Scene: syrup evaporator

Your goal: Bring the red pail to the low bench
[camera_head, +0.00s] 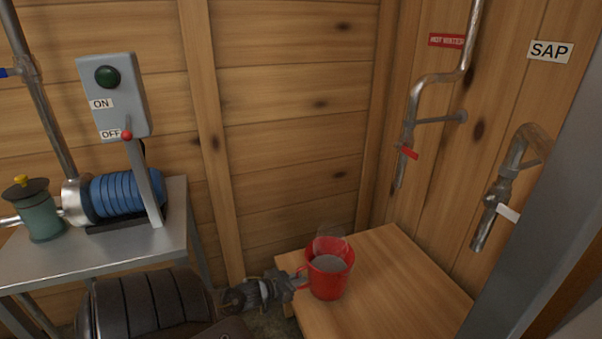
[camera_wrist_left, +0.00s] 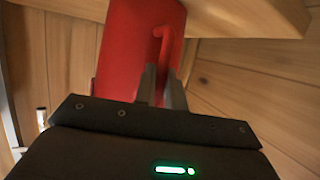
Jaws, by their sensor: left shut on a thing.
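The red pail (camera_head: 328,278) is at the left part of the low wooden bench (camera_head: 400,277), upright, with grey contents showing inside its rim. It looks to be on or just over the bench top; I cannot tell whether it touches. My left gripper (camera_head: 298,280) comes in from the left and is shut on the pail's side handle. In the left wrist view the red pail (camera_wrist_left: 135,45) fills the upper middle, with its handle between the fingers (camera_wrist_left: 162,85). The bench edge (camera_wrist_left: 250,15) shows beside it. My right gripper is not in view.
A metal table (camera_head: 130,240) on the left bears a blue ribbed pump motor (camera_head: 125,195) and a green canister (camera_head: 42,215). A switch box (camera_head: 115,95) is above. Over the bench are a red-handled pipe (camera_head: 408,140) and a SAP pipe (camera_head: 492,200). The bench's right part is clear.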

